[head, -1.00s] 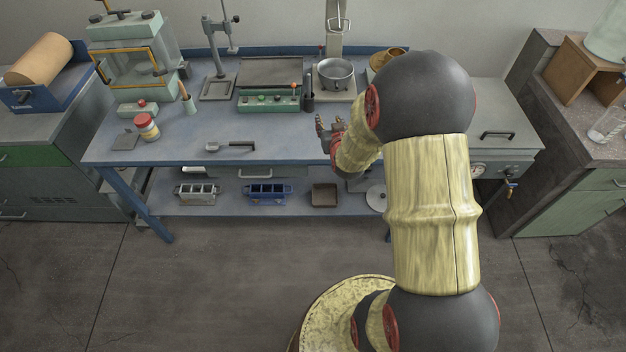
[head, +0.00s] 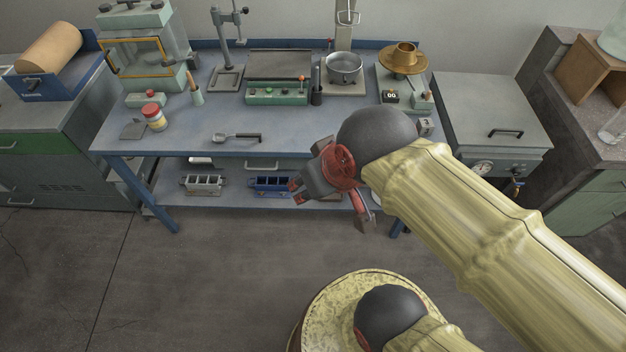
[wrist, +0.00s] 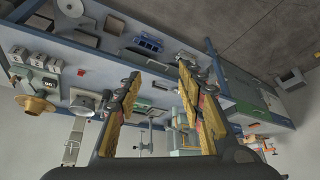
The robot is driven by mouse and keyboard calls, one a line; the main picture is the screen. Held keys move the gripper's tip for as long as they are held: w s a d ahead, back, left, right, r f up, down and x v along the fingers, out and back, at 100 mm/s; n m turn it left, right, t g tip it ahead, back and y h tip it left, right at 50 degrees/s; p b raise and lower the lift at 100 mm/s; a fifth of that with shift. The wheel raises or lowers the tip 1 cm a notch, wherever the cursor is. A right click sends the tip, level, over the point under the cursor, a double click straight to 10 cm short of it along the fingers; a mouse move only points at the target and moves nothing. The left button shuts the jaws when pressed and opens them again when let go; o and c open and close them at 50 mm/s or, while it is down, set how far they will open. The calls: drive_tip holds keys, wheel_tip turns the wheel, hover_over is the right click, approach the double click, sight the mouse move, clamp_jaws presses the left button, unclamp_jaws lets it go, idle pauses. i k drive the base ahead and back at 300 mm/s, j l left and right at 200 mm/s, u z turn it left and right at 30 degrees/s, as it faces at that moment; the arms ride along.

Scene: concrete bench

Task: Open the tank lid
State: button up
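The tank (head: 482,140) is a grey metal box to the right of the blue bench, with a dial gauge and a tap on its front. Its flat grey lid (head: 480,100) lies shut on top, with a black bar handle (head: 506,133) near the front edge. My gripper (head: 330,206) is in front of the bench edge, left of the tank and well apart from it. Its fingers are spread and empty; the wrist view also shows them apart (wrist: 158,80). I cannot make out the tank in the wrist view.
The blue bench (head: 190,132) carries a metal pot (head: 343,68), a brass funnel-like piece (head: 403,60), a scoop (head: 236,137) and a green control box (head: 278,92). Moulds stand on its lower shelf. A stone-topped cabinet (head: 560,100) stands right of the tank. The floor in front is clear.

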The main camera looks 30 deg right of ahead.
sight(483, 110)
drive_tip(key=z, duration=2.2)
drive_tip(key=i+l, duration=0.15)
drive_tip(key=i, duration=0.5)
drive_tip(key=i+l, duration=0.1)
drive_tip(key=i, duration=0.55)
drive_tip(key=l+z, duration=0.05)
